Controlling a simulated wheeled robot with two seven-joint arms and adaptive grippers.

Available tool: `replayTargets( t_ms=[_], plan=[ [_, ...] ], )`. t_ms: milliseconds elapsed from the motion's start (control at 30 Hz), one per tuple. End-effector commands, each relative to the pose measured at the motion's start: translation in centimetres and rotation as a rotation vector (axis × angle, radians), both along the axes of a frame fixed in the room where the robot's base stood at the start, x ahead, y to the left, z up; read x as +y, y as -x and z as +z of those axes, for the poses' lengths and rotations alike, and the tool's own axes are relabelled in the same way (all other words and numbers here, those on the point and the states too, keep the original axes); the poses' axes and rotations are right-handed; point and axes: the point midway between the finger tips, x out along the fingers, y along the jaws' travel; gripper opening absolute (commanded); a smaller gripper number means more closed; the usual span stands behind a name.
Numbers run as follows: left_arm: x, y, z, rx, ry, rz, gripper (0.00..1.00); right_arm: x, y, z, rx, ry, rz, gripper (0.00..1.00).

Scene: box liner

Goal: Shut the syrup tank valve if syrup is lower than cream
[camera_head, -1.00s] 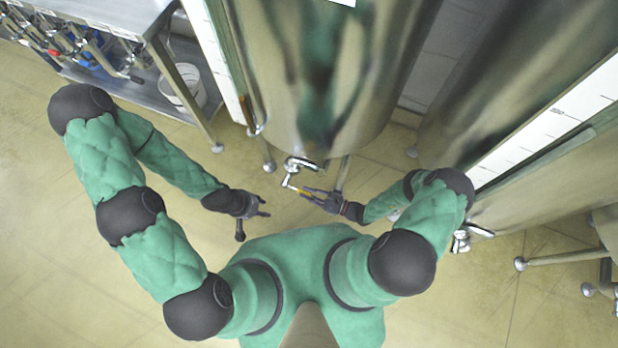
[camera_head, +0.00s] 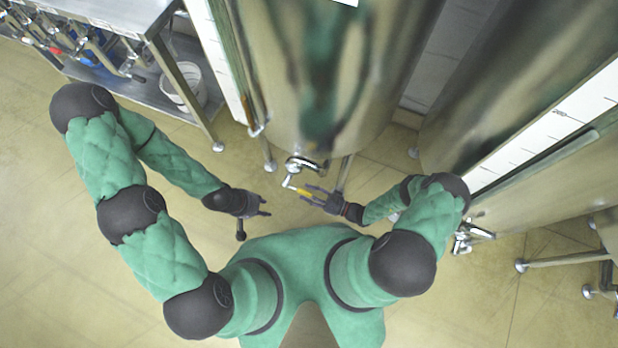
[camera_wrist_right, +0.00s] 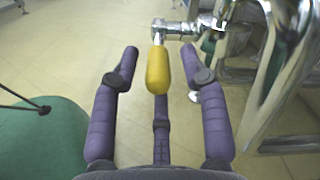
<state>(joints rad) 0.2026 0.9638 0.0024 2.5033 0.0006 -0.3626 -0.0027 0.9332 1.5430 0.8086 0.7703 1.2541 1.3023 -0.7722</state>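A tall shiny steel tank (camera_head: 345,110) stands in front of me, with a valve (camera_head: 297,165) low on its front. The valve has a yellow handle (camera_head: 303,191), which also shows in the right wrist view (camera_wrist_right: 158,70). My right gripper (camera_head: 312,193) is open at the handle. In the right wrist view its purple fingers (camera_wrist_right: 160,62) spread on both sides of the yellow handle, with gaps between. My left gripper (camera_head: 265,206) is open and empty, left of the valve. No readable tank names or liquid levels show.
A second steel tank (camera_head: 480,110) stands to the right, with a lower valve (camera_head: 466,236) and white scale strips beside it. A steel bench (camera_head: 100,15) and white bucket (camera_head: 183,88) are at the upper left. Tank legs (camera_head: 343,172) stand near the valve. The front-left floor is clear.

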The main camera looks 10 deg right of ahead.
Motion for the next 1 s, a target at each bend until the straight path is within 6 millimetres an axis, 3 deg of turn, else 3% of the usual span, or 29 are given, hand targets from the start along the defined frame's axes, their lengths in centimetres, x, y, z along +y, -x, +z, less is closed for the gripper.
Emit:
replayTargets(
  t_ms=[367, 800, 1000],
  plan=[
    [0.0, 0.0, 0.0, 0.000, 0.000, 0.000, 0.40, -1.0, 0.6, 0.0, 0.001, -0.001, -0.002, 0.45],
    [0.0, 0.0, 0.0, 0.000, 0.000, 0.000, 0.40, -7.8, 5.2, -0.2, 0.002, 0.001, -0.003, 0.45],
    [0.0, 0.0, 0.0, 0.000, 0.000, 0.000, 0.40, -9.5, 6.4, -0.2, 0.000, 0.000, -0.001, 0.45]
  ],
)
